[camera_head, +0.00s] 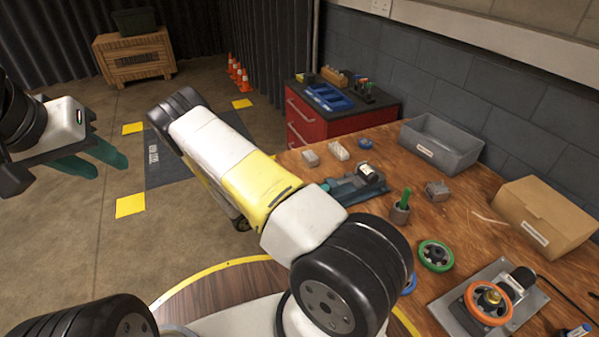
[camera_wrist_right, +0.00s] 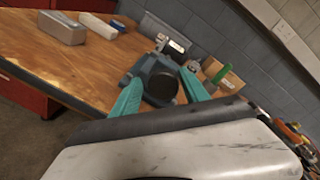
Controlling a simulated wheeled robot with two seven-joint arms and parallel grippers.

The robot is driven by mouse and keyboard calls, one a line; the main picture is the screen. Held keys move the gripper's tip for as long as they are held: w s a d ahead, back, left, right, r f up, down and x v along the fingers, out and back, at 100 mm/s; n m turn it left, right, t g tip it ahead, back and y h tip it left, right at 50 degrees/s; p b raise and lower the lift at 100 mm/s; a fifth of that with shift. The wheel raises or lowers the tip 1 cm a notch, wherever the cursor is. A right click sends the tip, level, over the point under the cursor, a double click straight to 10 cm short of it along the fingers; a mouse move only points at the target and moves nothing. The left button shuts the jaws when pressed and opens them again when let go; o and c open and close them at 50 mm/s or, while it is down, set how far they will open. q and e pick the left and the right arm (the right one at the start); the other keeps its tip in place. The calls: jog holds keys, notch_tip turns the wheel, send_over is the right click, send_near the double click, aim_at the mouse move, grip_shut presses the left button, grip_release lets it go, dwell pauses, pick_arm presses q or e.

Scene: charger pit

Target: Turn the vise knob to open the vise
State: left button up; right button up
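The vise (camera_wrist_right: 150,66) is a grey-teal tool on the wooden workbench. Its round dark knob (camera_wrist_right: 161,88) faces the right wrist camera. In the head view the vise (camera_head: 352,190) is partly hidden behind my right arm. My right gripper (camera_wrist_right: 162,80) is open, with one teal finger on each side of the knob in the picture; I cannot tell whether they touch it. My left gripper (camera_head: 92,162) is open and empty, held over the floor at the left, far from the bench.
A grey bin (camera_head: 440,145) and a cardboard box (camera_head: 545,218) stand at the bench's back. A pot with a green-handled item (camera_head: 401,208), a green ring wheel (camera_head: 436,255) and an orange wheel device (camera_head: 489,302) stand nearby. A red cabinet (camera_head: 330,128) adjoins the bench.

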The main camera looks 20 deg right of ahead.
jog(key=shift+s, duration=0.1)
jog(key=s+a, duration=0.1)
jog(key=a, duration=0.6)
jog(key=shift+a+r, duration=0.3)
jog(key=shift+r, duration=0.05)
